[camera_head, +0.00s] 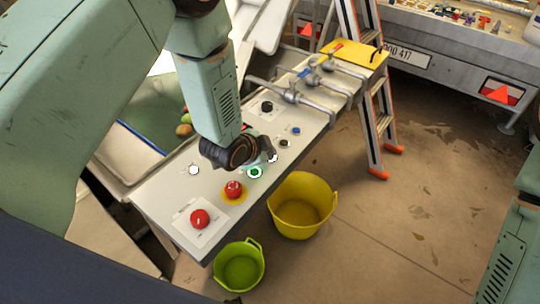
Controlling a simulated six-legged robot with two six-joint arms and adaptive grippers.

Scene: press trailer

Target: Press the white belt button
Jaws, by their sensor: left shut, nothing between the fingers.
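A grey control panel (165,197) slopes across the middle of the head view. One white button (194,170) is on its left part. Another white button (273,158) is partly visible beside the tip of my left gripper (267,152). I cannot read which one is marked for the belt. My left gripper is shut and empty, low over the panel just above the green button (255,172). I cannot tell whether its tip touches the panel. Its dark wrist hides part of the surface between the two white buttons. My right gripper is out of view.
Red buttons (200,218) sit at the panel's near end. A black knob (267,106), a blue button (296,131) and pipe valves (292,96) lie farther along. Yellow (300,210) and green buckets (239,269) stand in front. A ladder (372,110) stands right.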

